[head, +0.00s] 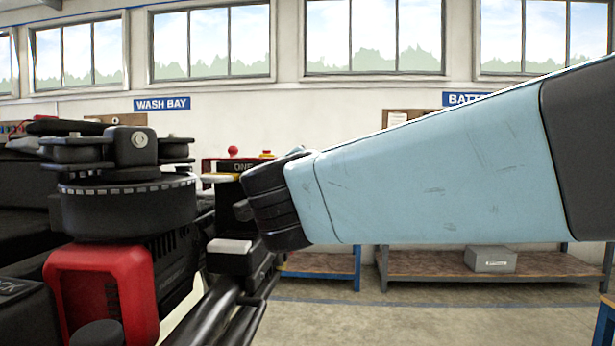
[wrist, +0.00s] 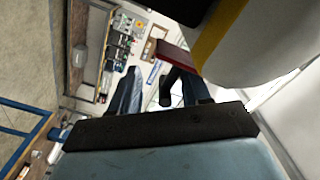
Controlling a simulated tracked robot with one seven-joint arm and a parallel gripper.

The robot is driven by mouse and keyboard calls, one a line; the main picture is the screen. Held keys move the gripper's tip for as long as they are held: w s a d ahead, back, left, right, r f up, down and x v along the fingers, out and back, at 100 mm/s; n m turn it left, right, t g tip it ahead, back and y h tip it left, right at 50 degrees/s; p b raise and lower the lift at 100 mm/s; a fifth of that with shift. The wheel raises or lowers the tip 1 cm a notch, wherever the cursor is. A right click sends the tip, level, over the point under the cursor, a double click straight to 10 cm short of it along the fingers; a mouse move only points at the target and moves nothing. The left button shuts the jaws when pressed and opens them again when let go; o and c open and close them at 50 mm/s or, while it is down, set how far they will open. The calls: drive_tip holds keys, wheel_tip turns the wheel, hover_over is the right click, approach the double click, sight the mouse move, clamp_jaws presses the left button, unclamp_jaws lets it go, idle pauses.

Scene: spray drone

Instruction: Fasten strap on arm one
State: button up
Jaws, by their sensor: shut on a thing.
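The drone arm bearing the plate marked "ONE" (head: 242,167) is left of centre in the head view. The black end of my arm with my gripper (head: 270,205) is right up against it. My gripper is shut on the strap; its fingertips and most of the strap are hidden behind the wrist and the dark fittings.
A black rotor motor (head: 128,205) and a red block (head: 102,290) stand close on the left. Dark tubes (head: 215,310) run below the marked plate. Open floor lies at the lower right.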

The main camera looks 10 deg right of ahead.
drive_tip(key=v, duration=1.3)
drive_tip(key=shift+s, duration=0.3)
drive_tip(key=w+d+f+n+g+y, duration=0.2)
drive_tip(key=d+f+n+g+y, duration=0.2)
drive_tip(key=d+f+n+g, duration=0.8)
drive_tip(key=shift+d+f+n, duration=0.9)
drive_tip(key=shift+d+f, duration=2.6)
drive_tip(key=shift+f, duration=0.6)
drive_tip(key=shift+s, duration=0.1)
